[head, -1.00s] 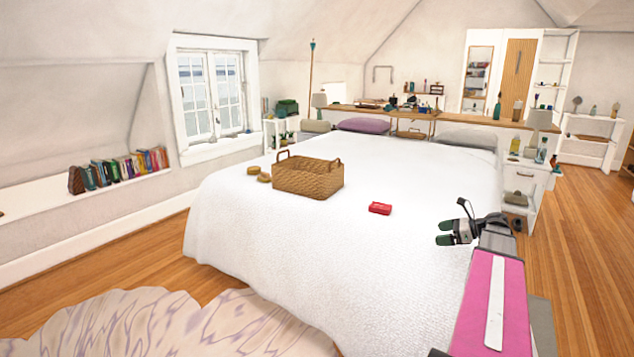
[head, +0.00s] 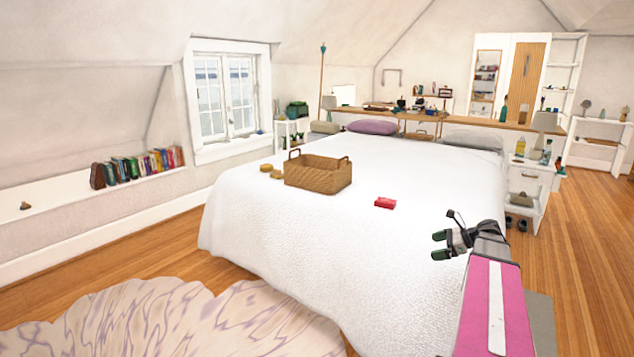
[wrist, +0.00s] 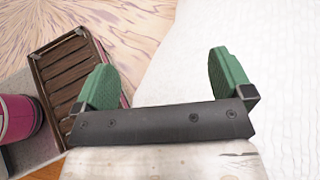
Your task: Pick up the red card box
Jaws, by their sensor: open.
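The red card box (head: 385,203) lies flat on the white bed (head: 300,235), right of the wicker basket. My gripper (head: 437,245) is open and empty, over the right part of the bed, to the right of the box and nearer to me. In the wrist view my gripper (wrist: 165,80) shows two green fingers set wide apart with nothing between them. The wrist view shows the white bed cover (wrist: 285,70) on its right; the red card box is not in that view.
A wicker basket (head: 318,176) stands on the bed, with small round tan items (head: 270,172) to its left. A nightstand (head: 525,180) stands beyond the bed's right side. A patterned rug (head: 170,320) lies at the front left. The bed around the box is clear.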

